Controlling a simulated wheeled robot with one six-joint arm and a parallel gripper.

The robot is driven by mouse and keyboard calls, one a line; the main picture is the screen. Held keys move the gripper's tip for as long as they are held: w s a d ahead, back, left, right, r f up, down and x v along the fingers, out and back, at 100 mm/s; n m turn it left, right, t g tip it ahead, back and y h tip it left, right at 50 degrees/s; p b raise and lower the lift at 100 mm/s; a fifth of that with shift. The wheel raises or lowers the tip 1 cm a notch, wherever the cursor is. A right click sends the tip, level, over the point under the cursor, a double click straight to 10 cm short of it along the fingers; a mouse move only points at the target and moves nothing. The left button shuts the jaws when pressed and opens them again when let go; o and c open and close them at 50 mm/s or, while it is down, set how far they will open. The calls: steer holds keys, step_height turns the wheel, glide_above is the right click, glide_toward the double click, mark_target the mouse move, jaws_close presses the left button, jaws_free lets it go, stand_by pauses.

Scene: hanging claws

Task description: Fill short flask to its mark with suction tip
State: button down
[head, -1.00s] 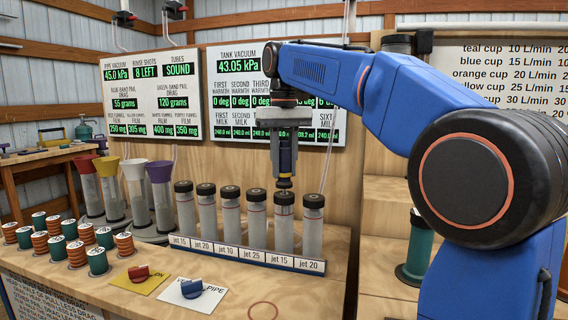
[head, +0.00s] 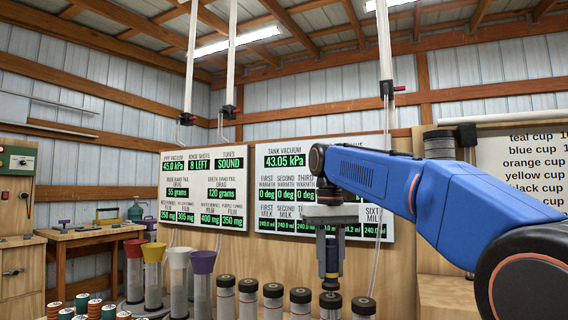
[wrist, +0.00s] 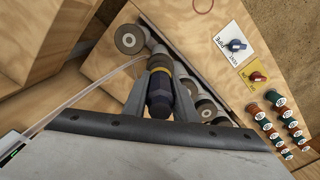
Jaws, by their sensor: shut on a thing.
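In the wrist view the tip (wrist: 160,85) sits between both fingers (wrist: 160,95). A row of black-capped clear flasks stands below. The tip's lower end is just over the cap of the fifth flask from the left (head: 331,307); I cannot tell if they touch. The end flask (head: 363,308) stands to its right. The flasks' lower parts are cut off in the head view, so I cannot tell which is the short flask or see its mark.
Boards with green readouts (head: 207,158) stand behind the row. Red, white and purple funnels (head: 178,258) and colored spools (head: 82,302) are at left. The wrist view shows blue (wrist: 235,45) and red (wrist: 257,77) knobs on cards. Thin tubes hang from above.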

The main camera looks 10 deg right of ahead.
steer(key=shift+f, duration=0.25)
steer(key=shift+f, duration=0.7)
stand_by(0.5)
steer(key=shift+r, duration=1.95)
